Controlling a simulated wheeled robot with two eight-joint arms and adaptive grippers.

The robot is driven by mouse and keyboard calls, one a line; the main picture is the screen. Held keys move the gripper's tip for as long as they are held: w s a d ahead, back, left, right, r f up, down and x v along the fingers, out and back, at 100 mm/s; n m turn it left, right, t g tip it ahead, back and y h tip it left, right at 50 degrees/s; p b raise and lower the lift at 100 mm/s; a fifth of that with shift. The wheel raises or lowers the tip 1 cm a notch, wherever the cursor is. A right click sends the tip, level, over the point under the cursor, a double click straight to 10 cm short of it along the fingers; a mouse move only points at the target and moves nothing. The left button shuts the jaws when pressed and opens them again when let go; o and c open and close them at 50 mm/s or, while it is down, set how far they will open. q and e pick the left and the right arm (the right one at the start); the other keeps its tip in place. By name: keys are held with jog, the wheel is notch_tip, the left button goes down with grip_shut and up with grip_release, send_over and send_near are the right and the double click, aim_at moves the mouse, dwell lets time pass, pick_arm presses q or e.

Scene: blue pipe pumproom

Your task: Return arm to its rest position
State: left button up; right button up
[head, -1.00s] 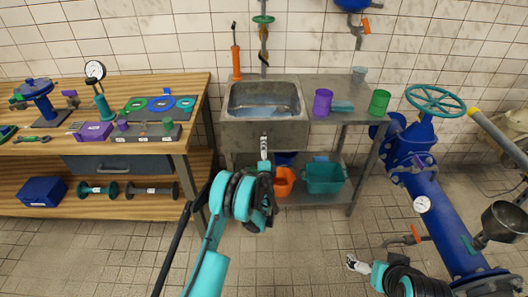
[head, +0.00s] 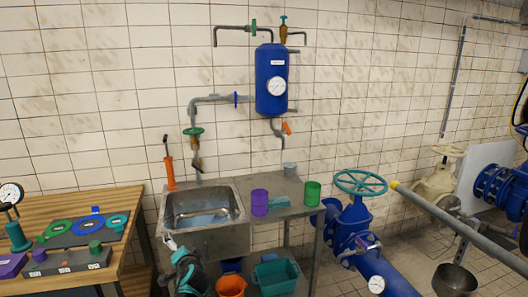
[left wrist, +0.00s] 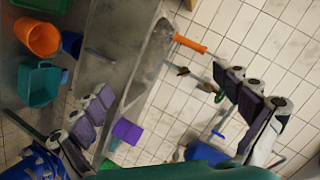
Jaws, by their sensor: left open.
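My left gripper (head: 171,243) is at the bottom of the head view, in front of the sink's left front side, with its teal and black wrist below it. The left wrist view shows its two dark padded fingers (left wrist: 163,82) spread apart, with nothing between them. The rest of the left arm is cut off by the head view's lower edge. My right gripper and right arm are not in view.
The metal sink (head: 203,210) stands close behind the left gripper. A purple cup (head: 259,203) and green cup (head: 312,193) stand on its counter. The wooden workbench (head: 125,205) is left, the blue valve pipe (head: 352,222) right. An orange bucket (head: 230,286) and teal bin (head: 276,277) are below.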

pick_arm(q)
jog(key=s+d+r+n+g+h, duration=0.2)
jog(key=s+n+g, duration=0.1)
jog(key=s, duration=1.3)
jog(key=s+d+f+n+g+h, duration=0.1)
jog(key=s+d+f, duration=0.1)
jog(key=s, duration=0.4)
jog(key=s+d+f+n+g+h, duration=0.1)
jog(key=s+d, duration=0.2)
jog(key=s, duration=0.4)
jog(key=s+d+f+n+h, duration=0.1)
jog(key=s+d+f+h, duration=0.1)
jog(key=s, duration=0.5)
jog(key=shift+d+f+g, duration=0.3)
jog(key=shift+g, duration=0.1)
